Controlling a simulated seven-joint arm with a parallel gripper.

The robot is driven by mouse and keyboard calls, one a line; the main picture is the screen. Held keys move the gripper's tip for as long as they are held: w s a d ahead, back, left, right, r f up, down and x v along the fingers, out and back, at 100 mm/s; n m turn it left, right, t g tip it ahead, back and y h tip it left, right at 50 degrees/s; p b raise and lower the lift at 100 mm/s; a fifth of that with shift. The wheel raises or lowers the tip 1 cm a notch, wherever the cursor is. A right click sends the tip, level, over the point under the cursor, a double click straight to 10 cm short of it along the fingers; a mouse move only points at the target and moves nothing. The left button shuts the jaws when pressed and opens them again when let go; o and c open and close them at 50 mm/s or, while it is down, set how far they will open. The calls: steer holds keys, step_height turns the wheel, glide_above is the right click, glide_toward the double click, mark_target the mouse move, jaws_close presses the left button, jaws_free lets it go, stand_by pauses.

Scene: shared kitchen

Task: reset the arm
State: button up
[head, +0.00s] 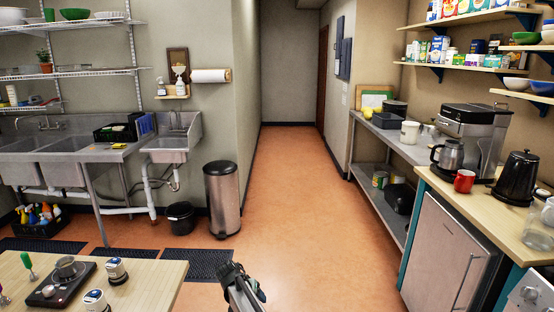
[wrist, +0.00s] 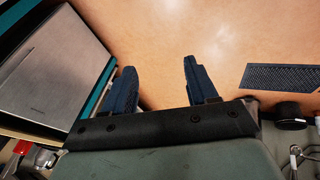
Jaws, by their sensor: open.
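My gripper (wrist: 159,65) shows in the wrist view with its two dark blue fingers spread apart. It is open, and nothing is between the fingers; orange floor (wrist: 225,35) lies beyond them. In the head view, part of my own arm rises from the bottom edge near the middle, over the open floor. I cannot make out the fingers there.
A steel bin (head: 223,198) stands by the sinks. The central aisle is clear.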

steer(key=s+d+f+g, duration=0.5)
steer(key=s+d+f, duration=1.3)
steer(key=s+f, duration=0.25)
steer(key=s+d+f+g+y, duration=0.1)
steer(key=s+d+f, duration=0.1)
steer(key=s, duration=0.8)
steer(key=s+d+f+g+y, duration=0.1)
steer(key=s+d+f+g, duration=0.1)
steer(key=s, duration=0.9)
steer(key=s+d+f+g+y, duration=0.2)
steer(key=s+d+f, duration=0.1)
steer(key=s, duration=0.7)
steer(key=shift+s+d+n, duration=0.25)
steer(key=shift+d+n, duration=0.05)
steer(key=shift+n, duration=0.1)
